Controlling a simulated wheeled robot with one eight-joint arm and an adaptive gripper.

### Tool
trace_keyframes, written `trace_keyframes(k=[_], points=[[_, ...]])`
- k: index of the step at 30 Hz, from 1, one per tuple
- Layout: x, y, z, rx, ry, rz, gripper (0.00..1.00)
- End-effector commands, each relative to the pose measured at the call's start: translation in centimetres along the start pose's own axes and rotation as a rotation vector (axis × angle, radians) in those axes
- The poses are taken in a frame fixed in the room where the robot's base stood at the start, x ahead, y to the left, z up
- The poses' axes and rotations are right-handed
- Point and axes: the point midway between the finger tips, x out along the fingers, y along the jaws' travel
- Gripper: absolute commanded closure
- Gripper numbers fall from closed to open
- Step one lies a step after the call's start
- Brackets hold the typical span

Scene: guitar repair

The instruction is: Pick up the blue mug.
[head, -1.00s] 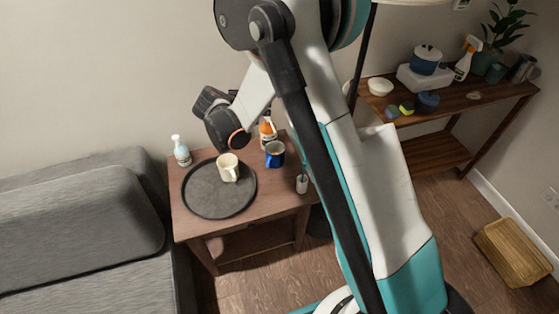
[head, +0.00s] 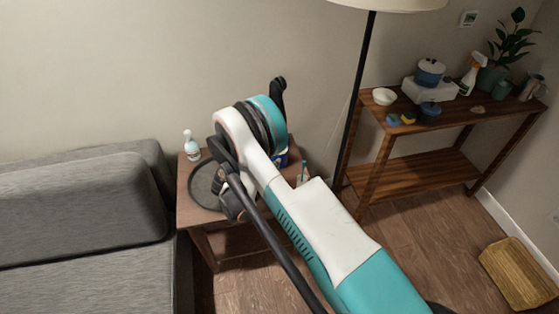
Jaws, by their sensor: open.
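The blue mug (head: 282,159) is on the small wooden side table (head: 188,215). Only a small blue part shows past the right edge of my raised arm. My gripper (head: 233,205) is a dark shape low over the table's front, at the right part of the round dark tray (head: 198,190). It is open, left of and nearer than the mug, and apart from it in the picture. My arm links partly cover it, and its fingertips are hard to make out. The cream mug and the orange-topped bottle seen earlier are hidden behind my arm.
A pump bottle (head: 191,146) stands at the table's back left. A grey sofa (head: 80,210) is left. A floor lamp pole (head: 357,100) and a wooden shelf (head: 450,124) stand right. A wicker basket (head: 515,272) lies on the floor.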

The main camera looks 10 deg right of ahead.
Motion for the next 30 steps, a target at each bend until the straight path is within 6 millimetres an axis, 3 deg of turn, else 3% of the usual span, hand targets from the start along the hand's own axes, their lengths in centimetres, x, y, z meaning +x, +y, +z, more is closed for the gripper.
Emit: trace_keyframes(k=[3,9,17,26,30], points=[[2.6,0.1,0.2,0.001,0.0,0.003,0.1],[5.6,0.1,0.1,0.0,0.0,0.002,0.1],[7.0,0.0,0.0,-0.001,0.0,0.0,0.1],[11.0,0.2,0.1,0.0,-0.001,0.002,0.1],[11.7,0.1,-0.1,-0.001,-0.001,-0.002,0.1]])
